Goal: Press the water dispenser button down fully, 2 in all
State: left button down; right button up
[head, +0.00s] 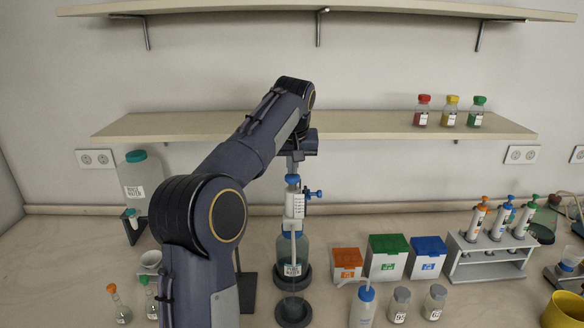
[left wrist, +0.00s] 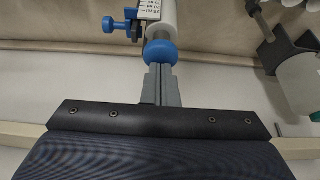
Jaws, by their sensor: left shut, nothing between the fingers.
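The water dispenser (head: 294,205) stands upright behind my left arm in the head view. It has a white graduated tube, a blue side knob (head: 315,194) and a labelled glass bottle (head: 292,252) below. Its blue top button (head: 292,180) also shows in the left wrist view (left wrist: 160,53). My left gripper (head: 294,168) points down, shut and empty, right over the button. In the left wrist view its fingertips (left wrist: 161,70) meet the button's edge; whether they press on it I cannot tell. My right gripper is not in view.
A shelf (head: 380,126) runs behind my arm, with several capped bottles at its right. Right of the dispenser stand an orange-lidded box (head: 346,262), green and blue ones, and a pipette rack (head: 490,257). A wash bottle (head: 364,305) stands in front. A large tank (head: 135,180) stands left.

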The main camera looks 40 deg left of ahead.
pick_arm(q)
jog(key=shift+f, duration=0.25)
jog(key=shift+f+b, duration=0.7)
jog(key=shift+f, duration=0.3)
jog(key=shift+r, duration=0.2)
jog(key=shift+r+p, duration=2.2)
jog(key=shift+p, duration=0.35)
jog(key=shift+r+p, duration=0.5)
jog(key=shift+r, duration=0.5)
jog(key=shift+f, duration=0.2)
dwell(1.0)
jog(key=shift+f+b, duration=0.5)
